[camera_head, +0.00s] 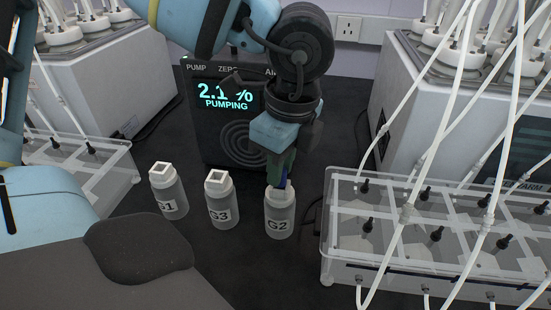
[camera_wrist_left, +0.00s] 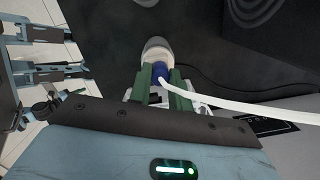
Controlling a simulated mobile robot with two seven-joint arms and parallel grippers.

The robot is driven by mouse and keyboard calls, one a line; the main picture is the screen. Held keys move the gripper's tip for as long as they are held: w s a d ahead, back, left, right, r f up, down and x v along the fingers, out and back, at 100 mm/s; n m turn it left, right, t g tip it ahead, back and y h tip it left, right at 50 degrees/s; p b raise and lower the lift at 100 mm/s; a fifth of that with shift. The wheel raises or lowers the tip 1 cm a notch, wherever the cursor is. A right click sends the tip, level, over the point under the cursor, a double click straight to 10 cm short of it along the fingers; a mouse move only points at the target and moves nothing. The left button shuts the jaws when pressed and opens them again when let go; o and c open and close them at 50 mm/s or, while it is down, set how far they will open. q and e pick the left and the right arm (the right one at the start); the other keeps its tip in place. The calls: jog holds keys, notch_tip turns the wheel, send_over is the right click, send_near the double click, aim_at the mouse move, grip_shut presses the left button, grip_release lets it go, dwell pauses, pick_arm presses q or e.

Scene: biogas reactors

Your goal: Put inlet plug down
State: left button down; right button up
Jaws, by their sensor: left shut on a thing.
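My left gripper (camera_head: 281,168) points down over the bottle G2 (camera_head: 279,217). Its green fingers are shut on the blue inlet plug (camera_head: 284,183), which sits at the mouth of G2. In the left wrist view the plug (camera_wrist_left: 158,72) is between the green fingertips (camera_wrist_left: 160,84), with the bottle (camera_wrist_left: 155,50) just past it. A white tube (camera_wrist_left: 230,106) runs from the plug to the right. I cannot tell whether the plug is inside the neck or just above it.
Bottles G3 (camera_head: 221,200) and G1 (camera_head: 168,190) stand open to the left of G2. The pump unit (camera_head: 222,120) reading "2.1 %" and "PUMPING" stands behind. A clear rack (camera_head: 430,250) with white tubes is close on the right. Another clear rack (camera_head: 85,165) is on the left.

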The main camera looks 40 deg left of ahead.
pick_arm(q)
jog(key=shift+s+d, duration=0.1)
jog(key=shift+d, duration=0.05)
jog(key=shift+f, duration=0.15)
jog(key=c, duration=1.3)
grip_release()
jog(key=shift+r, duration=0.4)
notch_tip(320, 180, up, 12)
jog(key=d, duration=0.1)
jog(key=shift+d+f, duration=0.2)
